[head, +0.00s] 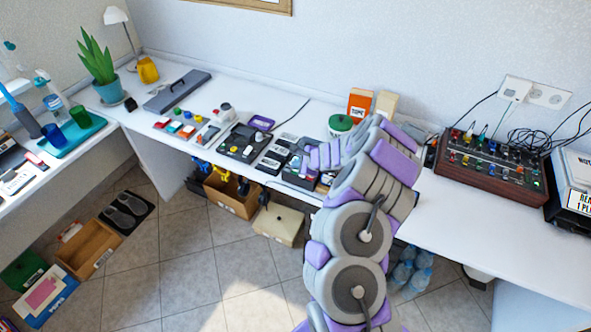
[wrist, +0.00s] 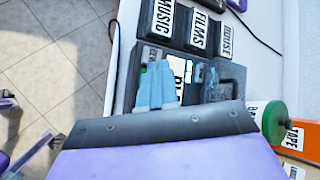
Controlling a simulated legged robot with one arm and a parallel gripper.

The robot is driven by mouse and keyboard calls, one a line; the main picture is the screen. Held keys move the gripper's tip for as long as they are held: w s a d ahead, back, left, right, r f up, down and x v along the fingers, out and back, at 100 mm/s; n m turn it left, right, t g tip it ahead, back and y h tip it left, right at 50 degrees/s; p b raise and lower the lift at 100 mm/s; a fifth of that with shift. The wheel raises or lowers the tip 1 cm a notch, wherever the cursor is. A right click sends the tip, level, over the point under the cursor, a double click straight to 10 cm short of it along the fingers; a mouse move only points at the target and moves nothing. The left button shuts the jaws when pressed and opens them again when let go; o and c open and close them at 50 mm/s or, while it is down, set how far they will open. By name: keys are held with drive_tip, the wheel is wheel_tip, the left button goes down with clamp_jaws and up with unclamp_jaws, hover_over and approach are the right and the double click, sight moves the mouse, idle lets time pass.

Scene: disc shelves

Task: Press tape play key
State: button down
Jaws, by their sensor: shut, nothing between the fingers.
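A dark tape player (wrist: 232,78) sits near the front edge of the white counter in the wrist view. It also shows beside my gripper in the head view (head: 292,176). A white key label (wrist: 181,69) on its front part is partly covered by my fingers, so I cannot read all of its letters. My gripper (wrist: 158,68) has light blue fingers, held together and empty, over the front keys. I cannot tell whether the tips touch a key. In the head view, my arm hides part of the player.
Dark blocks labelled MUSIC (wrist: 168,18), FILMS (wrist: 199,27) and HOUSE (wrist: 227,40) stand beside the player. A green round lid (wrist: 273,122) and an orange TAPE box (wrist: 292,136) are on its other side. A wooden-sided mixer (head: 490,165) stands further right.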

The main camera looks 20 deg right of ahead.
drive_tip(key=shift+r, duration=0.1)
wheel_tip(320, 180, up, 5)
drive_tip(key=p, duration=0.4)
idle(0.3)
idle(0.7)
